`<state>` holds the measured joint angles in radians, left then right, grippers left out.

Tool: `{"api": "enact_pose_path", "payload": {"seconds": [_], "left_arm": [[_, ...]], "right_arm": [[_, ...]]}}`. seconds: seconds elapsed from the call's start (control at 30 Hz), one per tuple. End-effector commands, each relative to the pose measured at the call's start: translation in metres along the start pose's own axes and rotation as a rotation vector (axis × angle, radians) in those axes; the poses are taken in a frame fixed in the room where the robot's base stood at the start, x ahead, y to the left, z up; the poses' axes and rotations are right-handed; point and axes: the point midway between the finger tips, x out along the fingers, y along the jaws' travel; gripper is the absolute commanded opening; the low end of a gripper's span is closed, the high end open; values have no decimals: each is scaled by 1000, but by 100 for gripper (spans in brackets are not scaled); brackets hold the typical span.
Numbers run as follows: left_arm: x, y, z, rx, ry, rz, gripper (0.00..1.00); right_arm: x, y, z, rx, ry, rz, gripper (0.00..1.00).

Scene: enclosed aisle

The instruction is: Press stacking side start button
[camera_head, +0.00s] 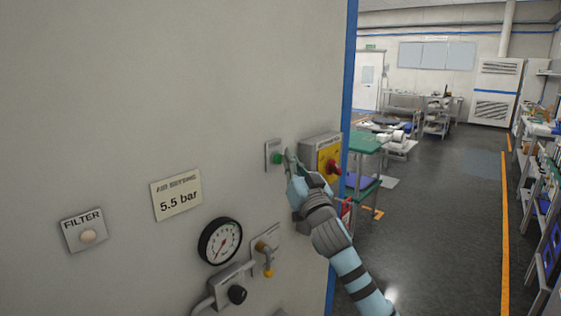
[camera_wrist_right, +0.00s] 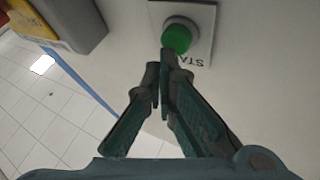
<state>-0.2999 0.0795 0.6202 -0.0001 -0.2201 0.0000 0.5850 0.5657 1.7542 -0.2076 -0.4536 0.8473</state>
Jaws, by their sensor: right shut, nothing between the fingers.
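The green start button (camera_head: 277,158) sits on a small grey plate on the wall panel, left of a yellow box with a red knob. In the right wrist view the green button (camera_wrist_right: 177,38) stands out from its plate, whose lettering is partly hidden by my fingers. My right gripper (camera_head: 289,156) is shut and empty, its fingertips just right of the button in the head view. In the wrist view the fingertips (camera_wrist_right: 160,68) lie right by the button's edge; I cannot tell whether they touch it. My left gripper is not in view.
The yellow box (camera_head: 325,155) with its red knob (camera_head: 334,168) is close to my right gripper. The aisle floor at right is open.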

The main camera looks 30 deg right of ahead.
Motion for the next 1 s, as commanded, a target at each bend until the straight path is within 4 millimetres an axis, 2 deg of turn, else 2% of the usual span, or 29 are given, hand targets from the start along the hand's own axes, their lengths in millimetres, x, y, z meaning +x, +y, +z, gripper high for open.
{"api": "enact_pose_path", "payload": {"seconds": [0.13,0.47,0.8,1.0], "left_arm": [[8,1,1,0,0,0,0],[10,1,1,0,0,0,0],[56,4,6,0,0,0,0],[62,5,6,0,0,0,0]], "right_arm": [[-9,4,-2,-2,0,-1,0],[-13,6,-4,-2,1,-1,0],[-52,27,-19,-6,3,-2,0],[-58,30,-28,0,0,-1,0]]}}
